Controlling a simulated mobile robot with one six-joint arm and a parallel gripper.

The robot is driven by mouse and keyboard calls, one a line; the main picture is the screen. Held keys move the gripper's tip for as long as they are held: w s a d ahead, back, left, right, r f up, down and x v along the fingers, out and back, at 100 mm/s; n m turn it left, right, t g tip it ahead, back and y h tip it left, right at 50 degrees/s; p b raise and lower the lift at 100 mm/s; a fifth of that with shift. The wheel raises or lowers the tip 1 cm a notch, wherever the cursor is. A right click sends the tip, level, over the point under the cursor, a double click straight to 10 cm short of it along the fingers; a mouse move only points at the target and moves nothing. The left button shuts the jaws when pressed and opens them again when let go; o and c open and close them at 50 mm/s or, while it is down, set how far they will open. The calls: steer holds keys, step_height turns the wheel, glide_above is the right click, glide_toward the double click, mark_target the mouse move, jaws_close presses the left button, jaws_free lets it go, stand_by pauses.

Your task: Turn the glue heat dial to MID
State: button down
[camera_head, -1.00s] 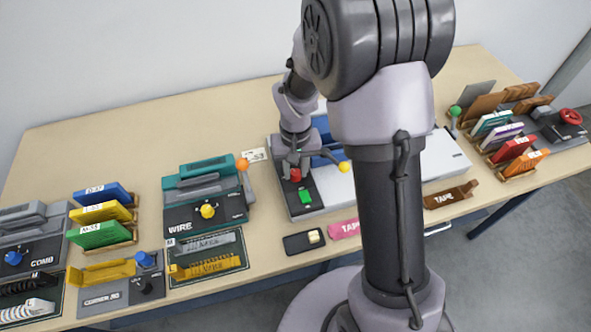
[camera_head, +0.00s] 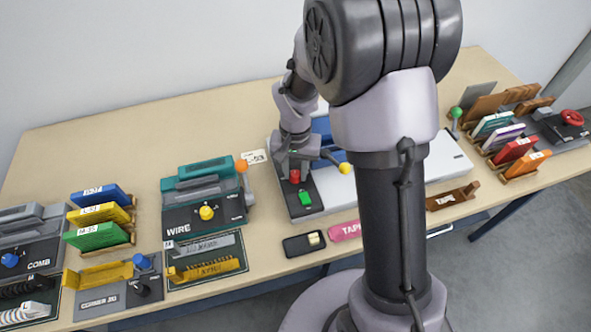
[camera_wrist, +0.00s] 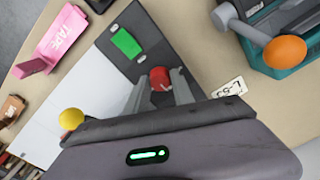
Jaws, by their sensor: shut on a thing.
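The red dial (camera_head: 295,177) sits on the dark control panel (camera_wrist: 122,72) of a white and blue machine (camera_head: 322,204). My gripper (camera_head: 295,172) is over the panel from behind, its jaws shut on the red dial. In the wrist view the dial (camera_wrist: 160,77) shows between the two grey fingers (camera_wrist: 161,92). A small pale mark shows on the dial's near side. I cannot read any heat labels or tell which setting the dial points to. A green rectangular button (camera_wrist: 126,42) is on the same panel.
A lever with a yellow ball (camera_head: 345,168) stands close right of my gripper. The teal wire machine (camera_head: 195,190) with an orange ball (camera_head: 241,166) is to the left. A pink tape block (camera_head: 346,231) and a black box (camera_head: 303,244) lie in front.

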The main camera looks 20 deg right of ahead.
mark_target(296, 174)
steer(key=c, duration=1.1)
jaws_free()
step_height(296, 174, up, 18)
steer(key=p, duration=0.6)
steer(key=shift+f, duration=0.25)
steer(key=shift+s, duration=0.1)
